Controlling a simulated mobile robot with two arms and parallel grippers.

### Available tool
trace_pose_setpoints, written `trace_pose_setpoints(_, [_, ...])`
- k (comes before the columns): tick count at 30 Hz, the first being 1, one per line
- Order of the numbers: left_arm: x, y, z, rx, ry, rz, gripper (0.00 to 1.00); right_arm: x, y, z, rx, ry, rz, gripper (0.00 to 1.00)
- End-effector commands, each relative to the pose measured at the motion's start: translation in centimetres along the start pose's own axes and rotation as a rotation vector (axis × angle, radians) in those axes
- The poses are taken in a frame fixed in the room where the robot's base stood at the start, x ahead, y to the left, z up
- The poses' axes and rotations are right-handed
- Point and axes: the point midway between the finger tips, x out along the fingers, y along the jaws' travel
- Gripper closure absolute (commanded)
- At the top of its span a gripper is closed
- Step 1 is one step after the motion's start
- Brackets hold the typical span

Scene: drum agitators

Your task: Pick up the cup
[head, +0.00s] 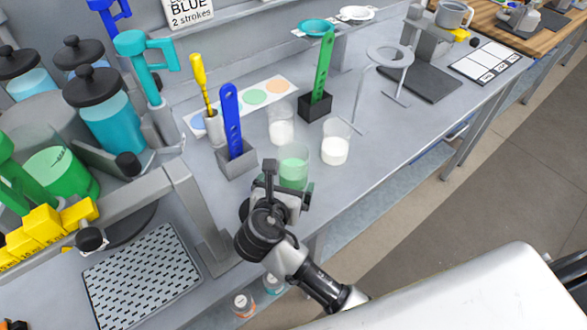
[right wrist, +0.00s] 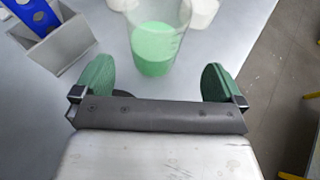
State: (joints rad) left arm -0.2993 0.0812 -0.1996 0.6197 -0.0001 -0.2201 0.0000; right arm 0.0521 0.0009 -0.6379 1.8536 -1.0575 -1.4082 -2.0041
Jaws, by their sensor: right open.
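A clear cup with green contents (head: 294,168) stands upright near the front edge of the bench. My right gripper (head: 287,184) is just in front of it and partly hides it in the head view. In the right wrist view the green cup (right wrist: 154,48) is ahead, between the lines of the two green finger pads. The right gripper (right wrist: 157,78) is open and empty. I cannot tell whether a finger touches the cup. Two similar cups with white contents, one behind (head: 282,128) and one to the right (head: 335,150), stand close by. My left gripper is not in view.
A grey holder (head: 236,161) with a blue paddle (head: 231,118) stands left of the green cup. A black holder (head: 314,107) with a green paddle is behind. A ring stand (head: 390,57) is farther right.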

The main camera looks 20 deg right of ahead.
Motion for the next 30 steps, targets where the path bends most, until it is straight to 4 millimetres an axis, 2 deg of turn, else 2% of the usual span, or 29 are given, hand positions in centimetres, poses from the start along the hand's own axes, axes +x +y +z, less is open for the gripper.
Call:
trace_pose_setpoints(8, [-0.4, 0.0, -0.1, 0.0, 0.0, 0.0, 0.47, 2.5, 0.2, -0.1, 0.001, 0.002, -0.001, 0.0])
trace_pose_setpoints(15, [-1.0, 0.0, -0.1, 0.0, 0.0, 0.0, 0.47, 5.9, 0.5, -0.5, 0.001, 0.001, -0.002, 0.0])
trace_pose_setpoints(24, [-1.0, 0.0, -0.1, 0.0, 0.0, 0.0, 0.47, 6.5, 0.6, -0.7, 0.003, 0.003, 0.001, 0.0])
trace_pose_setpoints(25, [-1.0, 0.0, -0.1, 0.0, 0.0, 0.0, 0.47, 6.5, 0.6, -0.7, 0.003, 0.003, 0.001, 0.02])
trace_pose_setpoints(30, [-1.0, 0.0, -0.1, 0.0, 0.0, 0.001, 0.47, 6.5, 0.6, -0.7, 0.003, 0.003, 0.001, 0.28])
